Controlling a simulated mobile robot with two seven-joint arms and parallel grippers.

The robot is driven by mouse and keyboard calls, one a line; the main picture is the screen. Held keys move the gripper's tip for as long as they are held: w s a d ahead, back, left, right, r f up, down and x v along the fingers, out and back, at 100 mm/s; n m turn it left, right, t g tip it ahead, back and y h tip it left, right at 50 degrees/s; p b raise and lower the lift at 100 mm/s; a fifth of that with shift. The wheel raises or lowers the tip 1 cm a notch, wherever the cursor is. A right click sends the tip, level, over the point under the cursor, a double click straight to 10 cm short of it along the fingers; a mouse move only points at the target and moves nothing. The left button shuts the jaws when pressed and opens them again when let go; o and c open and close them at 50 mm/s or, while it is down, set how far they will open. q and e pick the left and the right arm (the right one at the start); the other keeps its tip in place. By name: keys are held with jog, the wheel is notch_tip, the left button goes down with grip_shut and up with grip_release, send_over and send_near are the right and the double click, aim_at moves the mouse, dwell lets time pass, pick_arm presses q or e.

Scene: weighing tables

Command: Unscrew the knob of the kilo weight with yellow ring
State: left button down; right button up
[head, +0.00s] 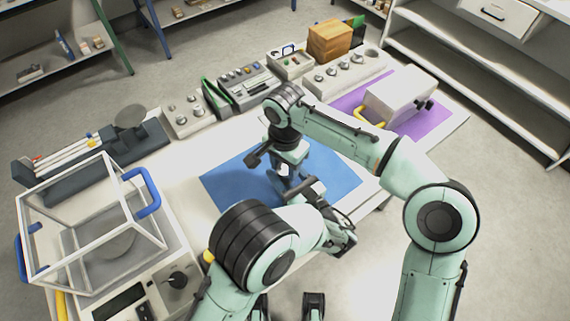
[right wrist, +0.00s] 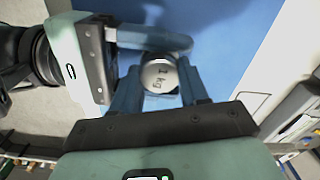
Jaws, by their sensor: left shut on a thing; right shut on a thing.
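The kilo weight (right wrist: 160,76) shows in the right wrist view as a round silver top marked "1 kg". Its yellow ring and body are hidden. My right gripper (right wrist: 161,88) points down over it, with one blue finger on each side, shut on the knob. My left gripper (right wrist: 150,42) comes in from the left of that view, lower down, shut on the weight; its contact is partly hidden. In the head view my right gripper (head: 284,178) and left gripper (head: 298,190) meet over the blue mat (head: 225,182), and they hide the weight there.
A glass-walled balance (head: 170,235) with blue handles stands at the left front. A grey scale (head: 130,120), boxes of weights (head: 185,112) and a wooden block (head: 330,42) line the back. A white box (head: 398,95) stands on a purple mat (head: 425,122) at right.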

jog(key=o, duration=1.2)
jog(key=shift+c, duration=0.2)
jog(key=shift+r, duration=0.1)
